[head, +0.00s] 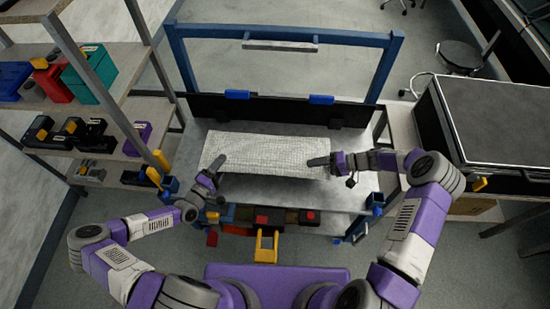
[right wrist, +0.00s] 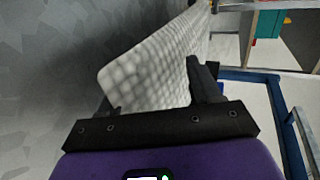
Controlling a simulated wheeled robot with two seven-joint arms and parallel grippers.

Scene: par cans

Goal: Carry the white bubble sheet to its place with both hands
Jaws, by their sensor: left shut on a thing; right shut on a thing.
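The white bubble sheet (head: 265,155) is a long flat panel with a dotted surface, held level over the grey bench top in the head view. My left gripper (head: 218,164) is shut on its left end. My right gripper (head: 322,161) is shut on its right end. In the right wrist view the sheet (right wrist: 160,65) runs away from the right gripper (right wrist: 155,98), whose dark fingers are on either side of its near end. The head view does not show clearly whether the sheet touches the bench.
The grey bench (head: 350,187) has a blue frame (head: 285,32) behind it and coloured bins (head: 262,216) below its front edge. A shelf with boxes (head: 92,72) stands at the left. A large dark-topped case (head: 500,115) stands at the right.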

